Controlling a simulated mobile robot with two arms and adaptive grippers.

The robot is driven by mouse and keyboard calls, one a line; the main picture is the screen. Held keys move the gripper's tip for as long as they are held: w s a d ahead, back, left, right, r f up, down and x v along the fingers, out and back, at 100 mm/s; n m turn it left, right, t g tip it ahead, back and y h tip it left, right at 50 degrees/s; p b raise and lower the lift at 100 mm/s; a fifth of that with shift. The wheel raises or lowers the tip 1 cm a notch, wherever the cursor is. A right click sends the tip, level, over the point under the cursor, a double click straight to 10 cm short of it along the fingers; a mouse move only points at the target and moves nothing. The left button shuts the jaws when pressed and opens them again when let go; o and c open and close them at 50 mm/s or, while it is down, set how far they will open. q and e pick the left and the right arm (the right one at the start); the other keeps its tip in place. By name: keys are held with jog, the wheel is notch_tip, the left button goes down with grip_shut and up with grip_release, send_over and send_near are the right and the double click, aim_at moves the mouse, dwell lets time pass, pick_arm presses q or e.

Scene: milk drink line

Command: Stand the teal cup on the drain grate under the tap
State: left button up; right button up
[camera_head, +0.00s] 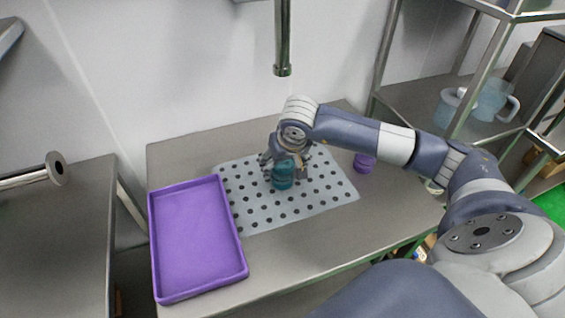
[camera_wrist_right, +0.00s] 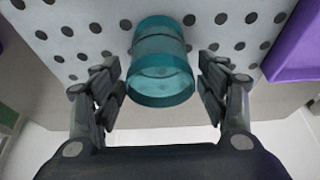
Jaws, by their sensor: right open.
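The teal cup (camera_head: 283,179) stands on the perforated drain grate (camera_head: 255,215), below and in line with the metal tap (camera_head: 283,45). My right gripper (camera_head: 284,165) is over the cup from above, its arm reaching in from the right. In the right wrist view the cup (camera_wrist_right: 162,62) is between the two open fingers of my right gripper (camera_wrist_right: 163,90), with a gap on each side. The grate (camera_wrist_right: 210,30) also shows there behind the cup. My left gripper is out of view.
A purple tray (camera_head: 243,268) lies left of the grate. A purple cup (camera_head: 364,163) stands right of the grate. Clear pitchers (camera_head: 490,100) sit on a metal shelf at the right. The steel table (camera_head: 330,240) is bare in front of the grate.

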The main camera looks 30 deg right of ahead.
jog(key=b+v, duration=0.1)
jog(key=v, duration=1.1)
dwell(1.0)
